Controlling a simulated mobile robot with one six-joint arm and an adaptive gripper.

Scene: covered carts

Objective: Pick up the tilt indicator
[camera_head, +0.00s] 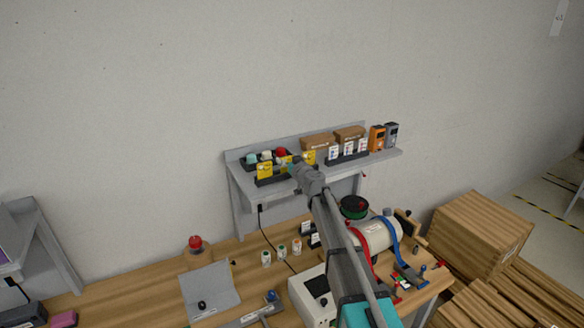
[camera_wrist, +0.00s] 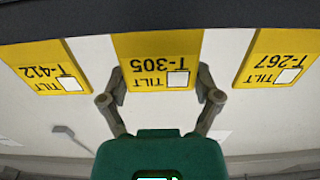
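Three yellow tilt indicators stand in a row in a dark rack (camera_head: 268,181) on the wall shelf. In the wrist view they appear upside down: T-412 (camera_wrist: 45,68) at left, T-305 (camera_wrist: 150,50) in the middle and T-267 (camera_wrist: 280,58) at right. My gripper (camera_wrist: 161,78) is open, its two fingers spread on either side of T-305's lower edge in the picture. I cannot tell whether they touch it. In the head view my gripper (camera_head: 298,166) is at the rack and partly hides the middle indicator.
The grey shelf (camera_head: 245,187) also holds teal, white and red items, cardboard boxes (camera_head: 318,141), white-labelled cards (camera_head: 348,149) and orange and grey devices (camera_head: 377,138). Below, the wooden bench (camera_head: 140,297) carries small bottles, a red-topped lamp (camera_head: 195,243) and a white strapped cylinder (camera_head: 377,237).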

